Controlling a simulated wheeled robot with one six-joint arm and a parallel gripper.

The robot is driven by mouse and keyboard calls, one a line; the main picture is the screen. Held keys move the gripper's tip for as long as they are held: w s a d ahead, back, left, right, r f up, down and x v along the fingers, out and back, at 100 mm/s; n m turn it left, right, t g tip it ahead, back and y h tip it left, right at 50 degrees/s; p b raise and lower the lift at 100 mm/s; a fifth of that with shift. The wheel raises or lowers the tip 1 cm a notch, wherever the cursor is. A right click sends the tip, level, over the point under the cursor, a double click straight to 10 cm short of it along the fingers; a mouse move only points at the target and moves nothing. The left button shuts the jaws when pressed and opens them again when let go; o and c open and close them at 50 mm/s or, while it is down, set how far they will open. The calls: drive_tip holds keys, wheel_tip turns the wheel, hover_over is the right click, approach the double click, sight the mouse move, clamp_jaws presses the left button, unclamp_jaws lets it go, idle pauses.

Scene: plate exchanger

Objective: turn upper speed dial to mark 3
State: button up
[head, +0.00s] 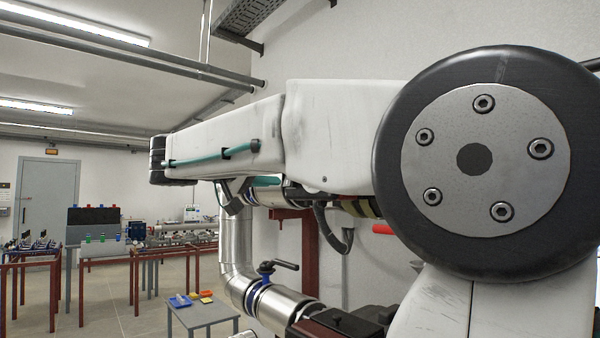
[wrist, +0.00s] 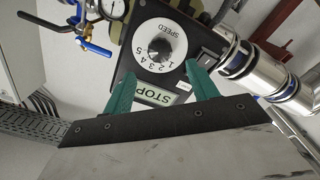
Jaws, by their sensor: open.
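The speed dial (wrist: 160,48) shows in the wrist view as a round white face with a dark-centred silver knob. It is upside down in the picture, with SPEED and the numbers 1 to 5 around it. It sits on a dark control panel (wrist: 125,55); I cannot read the knob's mark. My gripper (wrist: 158,70) has two teal fingers, apart and empty. The fingertips are just below the dial in the picture, one to each side, and do not hold the knob. A STOP label (wrist: 156,95) shows between the fingers. In the head view my arm hides the panel.
A small switch (wrist: 206,56) is beside the dial. Silver piping (wrist: 245,68) runs at the right, and a blue-handled valve (wrist: 95,47) and a gauge (wrist: 117,8) are at the upper left. In the head view a low table (head: 203,312) stands on open floor.

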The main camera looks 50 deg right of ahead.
drive_tip(key=x, duration=0.6)
drive_tip(key=shift+d, duration=0.2)
drive_tip(key=shift+f, duration=0.1)
drive_tip(key=c, duration=1)
